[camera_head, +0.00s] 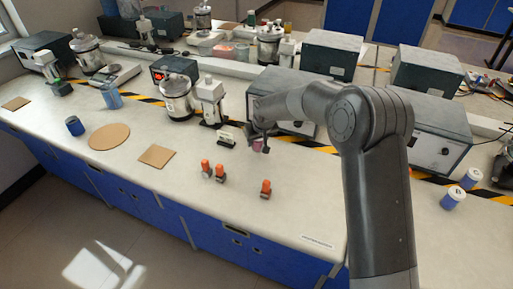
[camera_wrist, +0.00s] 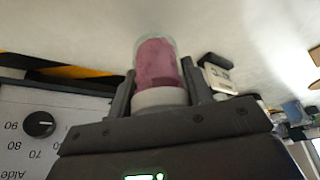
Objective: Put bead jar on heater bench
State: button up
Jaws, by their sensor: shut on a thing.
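A small clear jar with pink-purple contents and a pale end (camera_wrist: 157,62), which looks like the bead jar, is between the fingers of my gripper (camera_wrist: 159,90). In the head view the pink jar (camera_head: 258,146) is small under my gripper (camera_head: 261,134), over the worktop in front of a grey box. My gripper is shut on the jar. I cannot tell for sure which thing is the heater bench; a grey box with a pale front panel (camera_head: 295,126) stands close behind, and a panel with a numbered dial (camera_wrist: 38,124) shows in the wrist view.
A small black-and-white meter (camera_head: 226,136) stands left of the jar. A steel pot (camera_head: 177,98) and a white bottle-like device (camera_head: 210,100) are at left. Blue jars (camera_head: 453,197) are at right. The front middle worktop is mostly clear.

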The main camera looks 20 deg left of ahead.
aim_at(257, 148)
jog(key=shift+a+f, duration=0.1)
jog(key=shift+f, duration=1.95)
jog(key=o, duration=1)
jog(key=shift+f, duration=0.1)
jog(key=shift+o, duration=0.2)
jog(key=v, duration=1.2)
